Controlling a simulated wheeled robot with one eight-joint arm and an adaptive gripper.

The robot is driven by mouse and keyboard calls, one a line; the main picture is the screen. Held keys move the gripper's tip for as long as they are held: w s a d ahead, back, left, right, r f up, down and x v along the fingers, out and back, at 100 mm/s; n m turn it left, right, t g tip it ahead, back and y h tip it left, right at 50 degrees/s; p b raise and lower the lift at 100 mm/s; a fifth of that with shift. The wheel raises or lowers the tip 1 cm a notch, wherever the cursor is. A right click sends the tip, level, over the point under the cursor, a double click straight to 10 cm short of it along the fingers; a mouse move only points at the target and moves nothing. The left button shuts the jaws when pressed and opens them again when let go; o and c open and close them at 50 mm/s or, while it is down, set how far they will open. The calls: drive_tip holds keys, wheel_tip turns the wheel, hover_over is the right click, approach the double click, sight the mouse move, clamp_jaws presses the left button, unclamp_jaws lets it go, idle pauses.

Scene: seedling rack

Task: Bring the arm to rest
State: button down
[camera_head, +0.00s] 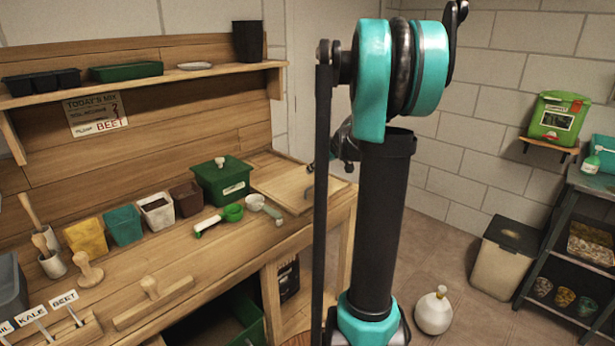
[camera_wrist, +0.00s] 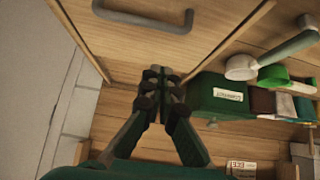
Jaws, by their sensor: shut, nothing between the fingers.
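My gripper (camera_wrist: 161,74) is shut and empty in the wrist view, its two dark fingers meeting at the tips. It is over or in front of a wooden panel with a grey handle (camera_wrist: 150,17); the exact gap cannot be told. My arm (camera_head: 385,200) stands upright in the middle of the head view, with teal joints and a black link. It hides part of the wall and floor behind it. In the head view the gripper is mostly hidden by the arm.
The wooden bench (camera_head: 215,265) holds a green lidded box (camera_head: 222,182), several pots, a green scoop (camera_head: 232,212) and a pale scoop (camera_head: 255,202). A white jug (camera_head: 433,312) and a bin (camera_head: 503,262) stand on the floor at right.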

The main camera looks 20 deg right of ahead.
drive_tip(key=s+a+f, duration=0.1)
drive_tip(key=s+a, duration=0.1)
drive_tip(key=s, duration=0.3)
drive_tip(key=s+a+f+m+g+h, duration=0.1)
drive_tip(key=s+a+f, duration=0.1)
drive_tip(key=s, duration=0.3)
drive_tip(key=s+a+f+m, duration=0.1)
drive_tip(key=s+a+f, duration=0.1)
drive_tip(key=s, duration=0.3)
drive_tip(key=shift+s+a+g, duration=0.35)
drive_tip(key=shift+a+g, duration=0.05)
drive_tip(key=shift+a, duration=0.1)
drive_tip(key=s+f+m+h, duration=0.1)
drive_tip(key=s+f+m, duration=0.1)
drive_tip(key=s+f, duration=0.3)
drive_tip(key=s+a+f+m+g+h, duration=0.1)
drive_tip(key=s+f, duration=0.4)
drive_tip(key=s, duration=0.7)
drive_tip(key=shift+s+a+m+h, duration=0.2)
drive_tip(key=shift+m+h, duration=0.3)
drive_tip(key=shift+h, duration=0.1)
drive_tip(key=shift+a, duration=0.1)
